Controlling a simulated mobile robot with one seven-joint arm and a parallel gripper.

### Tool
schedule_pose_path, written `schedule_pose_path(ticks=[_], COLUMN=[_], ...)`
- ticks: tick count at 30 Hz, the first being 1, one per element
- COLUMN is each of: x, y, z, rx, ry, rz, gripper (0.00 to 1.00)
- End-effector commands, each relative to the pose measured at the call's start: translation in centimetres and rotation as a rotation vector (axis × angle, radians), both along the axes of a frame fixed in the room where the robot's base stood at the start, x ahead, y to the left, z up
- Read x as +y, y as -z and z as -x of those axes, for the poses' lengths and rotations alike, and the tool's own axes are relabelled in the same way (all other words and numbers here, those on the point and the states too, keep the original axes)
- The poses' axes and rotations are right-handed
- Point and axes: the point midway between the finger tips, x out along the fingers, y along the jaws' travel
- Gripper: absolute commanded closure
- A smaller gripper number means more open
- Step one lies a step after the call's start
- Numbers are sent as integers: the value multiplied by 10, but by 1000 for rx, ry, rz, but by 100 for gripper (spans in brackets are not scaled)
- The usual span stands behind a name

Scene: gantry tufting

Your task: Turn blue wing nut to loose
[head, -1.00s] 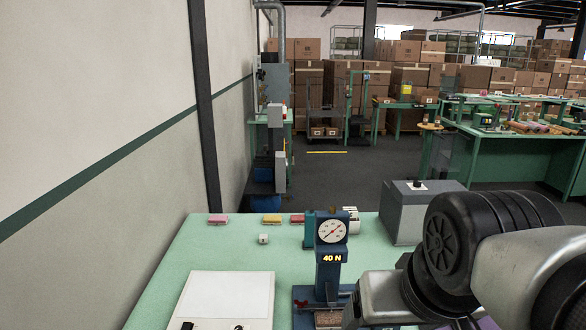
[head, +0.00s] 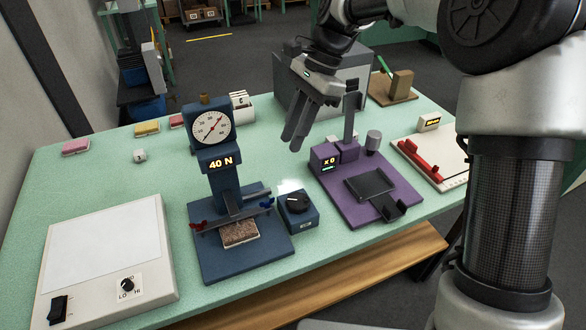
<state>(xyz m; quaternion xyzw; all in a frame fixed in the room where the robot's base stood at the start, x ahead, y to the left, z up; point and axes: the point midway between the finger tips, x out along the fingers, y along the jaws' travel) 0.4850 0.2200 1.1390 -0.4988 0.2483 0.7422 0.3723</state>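The blue wing nut (head: 267,203) is small and sits at the right end of the clamp bar on a dark blue test stand (head: 220,180). A red wing nut (head: 197,226) is at the bar's left end. The stand has a round dial and a display reading 40 N. A brown tufted sample (head: 240,233) lies under the bar. My gripper (head: 293,143) hangs above and behind the blue wing nut, clear of it, fingers pointing down. The fingers look close together, seen obliquely; I cannot tell whether they are open. Nothing shows between them.
A blue box with a black knob (head: 298,203) stands close right of the wing nut. A purple device (head: 360,185) with an upright post is further right. A white panel (head: 105,250) is at left, a grey box (head: 345,80) behind.

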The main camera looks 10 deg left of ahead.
Motion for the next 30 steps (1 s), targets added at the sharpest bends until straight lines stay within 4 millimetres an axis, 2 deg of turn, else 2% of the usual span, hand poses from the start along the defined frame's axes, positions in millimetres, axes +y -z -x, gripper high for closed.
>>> schedule_pose_path(ticks=[5, 21, 27, 30], x=[6, 41, 50, 53], y=[15, 120, 149, 156], z=[3, 29, 36, 38], rx=[13, 10, 9, 9], ry=[6, 5, 5, 5], rz=[-2, -1, 0, -1], gripper=[78, 78, 78, 78])
